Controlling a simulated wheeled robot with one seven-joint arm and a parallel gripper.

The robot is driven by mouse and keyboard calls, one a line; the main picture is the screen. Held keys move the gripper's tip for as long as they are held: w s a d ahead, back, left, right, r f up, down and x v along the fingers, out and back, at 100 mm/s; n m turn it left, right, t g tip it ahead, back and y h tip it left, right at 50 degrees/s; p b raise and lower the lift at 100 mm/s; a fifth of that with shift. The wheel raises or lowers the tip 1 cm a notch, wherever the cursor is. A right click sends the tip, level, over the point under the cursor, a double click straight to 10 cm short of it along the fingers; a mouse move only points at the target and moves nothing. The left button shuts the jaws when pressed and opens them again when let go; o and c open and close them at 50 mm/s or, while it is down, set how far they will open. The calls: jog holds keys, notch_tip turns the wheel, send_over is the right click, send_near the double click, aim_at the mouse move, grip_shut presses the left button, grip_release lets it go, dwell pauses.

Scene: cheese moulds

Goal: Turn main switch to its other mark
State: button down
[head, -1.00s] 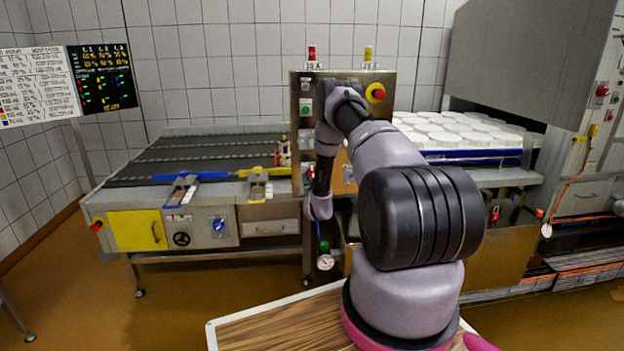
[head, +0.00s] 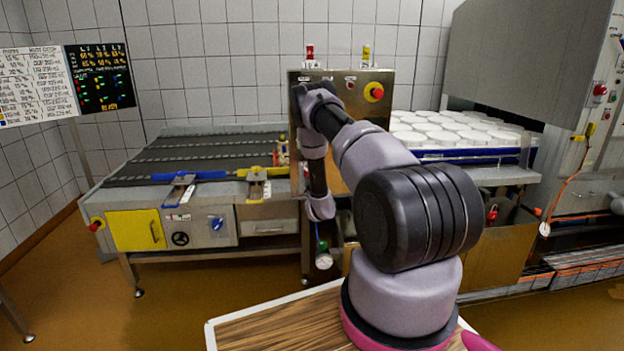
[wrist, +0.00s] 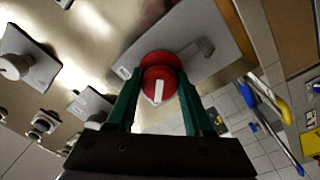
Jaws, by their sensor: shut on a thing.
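The main switch (wrist: 160,68) is a red round knob with a white pointer mark, on a grey plate (wrist: 212,45) of the steel control panel. In the wrist view the white mark points toward the bottom of the picture. The two green fingers of my gripper (wrist: 158,88) stand on either side of the knob and are closed on it. In the head view my arm covers the switch and my gripper, in front of the panel (head: 345,80).
A red emergency button on yellow (head: 375,91) sits at the panel's upper right. Other knobs (wrist: 15,66) lie near the switch in the wrist view. A conveyor (head: 200,155) stands left of the panel; white moulds (head: 450,130) stand right.

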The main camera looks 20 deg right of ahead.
jog(key=shift+w+d+r, duration=0.15)
jog(key=shift+w+r, duration=0.05)
jog(key=shift+r, duration=0.2)
jog(key=shift+c, duration=1.5)
grip_release()
jog(key=shift+r, duration=0.1)
jog(key=shift+a, duration=0.35)
jog(key=shift+s+f, duration=0.2)
jog(key=shift+f, duration=0.05)
jog(key=v, duration=1)
jog(key=shift+s+f, duration=0.2)
jog(key=shift+s, duration=0.1)
